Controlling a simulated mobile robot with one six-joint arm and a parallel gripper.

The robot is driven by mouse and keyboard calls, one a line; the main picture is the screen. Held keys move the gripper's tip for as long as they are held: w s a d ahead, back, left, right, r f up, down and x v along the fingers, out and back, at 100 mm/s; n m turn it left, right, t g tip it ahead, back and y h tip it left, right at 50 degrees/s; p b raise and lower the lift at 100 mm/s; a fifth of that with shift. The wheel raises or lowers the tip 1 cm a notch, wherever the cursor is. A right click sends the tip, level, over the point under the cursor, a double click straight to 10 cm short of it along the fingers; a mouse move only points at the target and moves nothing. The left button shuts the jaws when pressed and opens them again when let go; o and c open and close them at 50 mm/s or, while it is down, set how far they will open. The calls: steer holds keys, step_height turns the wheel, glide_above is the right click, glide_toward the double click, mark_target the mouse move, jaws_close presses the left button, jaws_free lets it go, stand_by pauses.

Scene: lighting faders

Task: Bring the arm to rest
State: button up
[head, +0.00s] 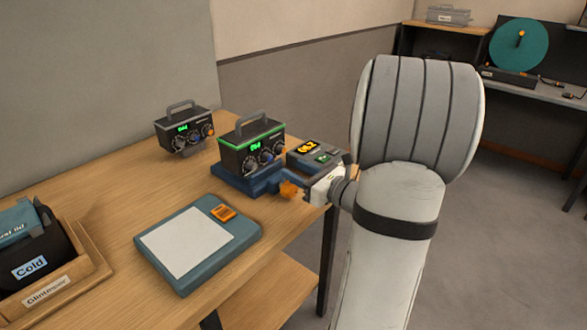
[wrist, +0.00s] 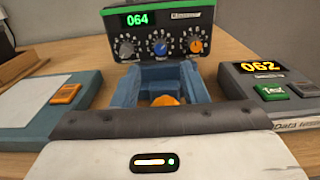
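My arm comes up from the bottom right in the head view. My gripper (head: 298,190) is at the table's right edge, just in front of a blue cradle (head: 238,182). In the wrist view the pale gripper body fills the bottom, and an orange piece shows past its dark edge, inside the blue cradle (wrist: 126,88). I cannot tell whether this piece is a fingertip or part of the cradle, and the finger gap is hidden. A black box with a green edge (head: 250,150) stands at the cradle, its display (wrist: 138,19) reading 064.
Right of the cradle is a grey unit (head: 312,155) showing 062, with a green Test button (wrist: 271,91). A second dial box (head: 184,131) stands further back. A blue-grey pad (head: 245,232) and wooden tray (head: 95,262) lie left. Open floor is at right.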

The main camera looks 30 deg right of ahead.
stand_by(0.3)
steer(key=s+a+n+g+y+p, duration=0.1)
steer(key=a+n+g, duration=0.1)
steer(key=a, duration=0.3)
steer(key=s+a+r+n+g+y+p, duration=0.1)
steer(key=a+n+g+y, duration=0.1)
steer(key=a+n+g, duration=0.1)
steer(key=s+a+r+n+g+y+p, duration=0.1)
steer(key=s+a+n+g, duration=0.1)
steer(key=a+n, duration=0.3)
steer(key=shift+a+r+g+p, duration=0.1)
steer(key=shift+a+g+p, duration=0.3)
steer(key=shift+a, duration=0.85)
steer(key=s+a+n+g+h+p, duration=0.4)
steer(key=s+a+n+g, duration=0.35)
steer(key=s+n, duration=0.4)
steer(key=s+d+r+n+h+p, duration=0.2)
steer(key=n+h, duration=0.4)
steer(key=n, duration=0.4)
steer(key=shift+s+d+r+n+t+p, duration=0.4)
steer(key=shift+d+r+p, duration=0.25)
steer(key=shift+d+r, duration=0.5)
steer(key=shift+a+r, duration=0.1)
steer(key=shift+a, duration=0.05)
